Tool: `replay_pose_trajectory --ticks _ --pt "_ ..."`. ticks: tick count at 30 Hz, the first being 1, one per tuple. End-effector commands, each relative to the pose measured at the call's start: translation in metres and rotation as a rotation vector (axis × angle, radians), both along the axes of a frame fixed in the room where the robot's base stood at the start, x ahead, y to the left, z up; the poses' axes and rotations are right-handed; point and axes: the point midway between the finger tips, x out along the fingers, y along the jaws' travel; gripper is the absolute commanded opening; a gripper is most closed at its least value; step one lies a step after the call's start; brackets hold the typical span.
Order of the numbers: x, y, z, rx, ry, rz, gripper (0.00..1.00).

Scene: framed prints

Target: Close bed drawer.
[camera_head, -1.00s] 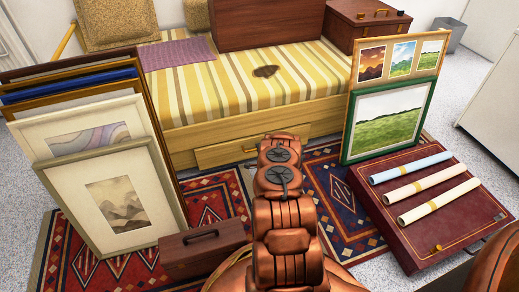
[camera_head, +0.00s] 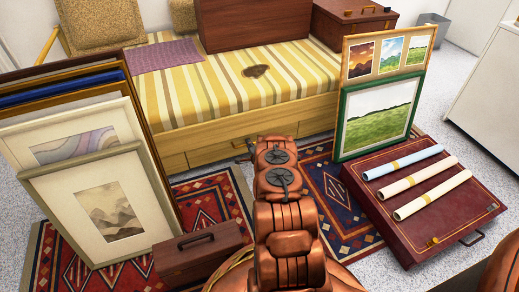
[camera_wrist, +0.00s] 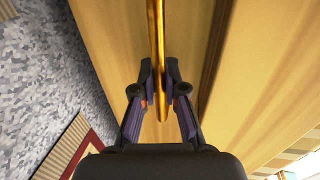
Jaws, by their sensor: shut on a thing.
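The bed (camera_head: 240,129) has a pale wooden base with a drawer (camera_head: 214,152) low in its front, partly hidden behind my arm. In the wrist view, the drawer front (camera_wrist: 105,45) is a pale wooden panel with a thin brass bar handle (camera_wrist: 157,35). My gripper (camera_wrist: 159,88) is shut on this handle, with one finger on each side of it. In the head view my arm hides most of the gripper. The drawer front looks close to the bed base; I cannot tell whether it is flush.
Framed prints (camera_head: 93,205) lean at the left. A brown case (camera_head: 203,252) stands near my arm. More prints (camera_head: 379,112) stand at the right beside a red portfolio (camera_head: 416,225) bearing paper rolls (camera_head: 403,160). A patterned rug (camera_head: 340,200) covers the floor.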

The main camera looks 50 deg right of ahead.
Motion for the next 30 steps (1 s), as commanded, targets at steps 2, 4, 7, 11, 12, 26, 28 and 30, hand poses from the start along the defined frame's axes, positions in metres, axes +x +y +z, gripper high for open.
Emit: replay_pose_trajectory --ticks 2,4,7,11,12,26,28,30 --pt "0.0083 0.0019 0.0020 -0.002 -0.005 0.005 0.00" --pt "0.0093 0.0028 0.0028 -0.002 -0.005 0.006 0.00" --pt "0.0094 0.0028 0.0032 -0.002 -0.006 0.006 0.00" --pt "0.0096 0.0028 0.0034 -0.002 -0.006 0.006 0.17" --pt "0.0095 0.0028 0.0033 -0.002 -0.006 0.006 0.21" --pt "0.0076 0.0037 0.0012 0.000 -0.001 0.006 0.37" --pt "0.0061 0.0043 0.0013 0.001 -0.001 0.006 0.37" --pt "0.0031 0.0051 0.0017 0.001 -0.001 0.006 0.37"
